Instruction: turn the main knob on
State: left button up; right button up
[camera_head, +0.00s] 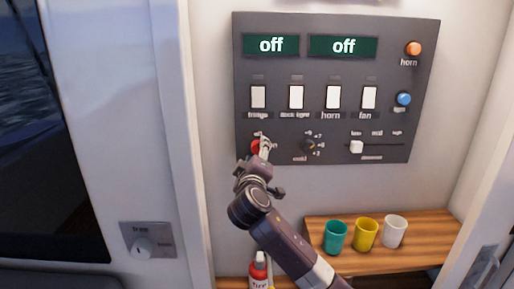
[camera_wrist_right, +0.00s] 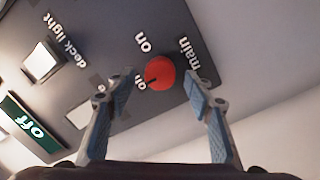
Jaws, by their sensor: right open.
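The main knob is a red round knob (camera_wrist_right: 160,72) at the lower left of the dark control panel (camera_head: 290,70); its edge also shows in the head view (camera_head: 255,147), mostly behind my gripper. In the right wrist view its black mark points toward the "off" label, with "on" printed to the upper left. My right gripper (camera_head: 262,148) is in front of the knob. In the wrist view its two fingers (camera_wrist_right: 158,103) stand apart, one on each side of the knob, with gaps to it; it holds nothing. The left gripper is not in view.
The panel has two "off" displays, several white switches (camera_head: 333,97), a small dark knob (camera_head: 308,146), a slider (camera_head: 357,147), and orange (camera_head: 413,48) and blue (camera_head: 404,99) buttons. Below, a wooden shelf (camera_head: 430,228) holds three cups; a red bottle (camera_head: 259,272) stands near my right arm.

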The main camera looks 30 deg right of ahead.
jog(key=shift+w+d, duration=0.3)
jog(key=shift+w, duration=0.2)
jog(key=c, duration=1.2)
jog(key=shift+o, duration=0.2)
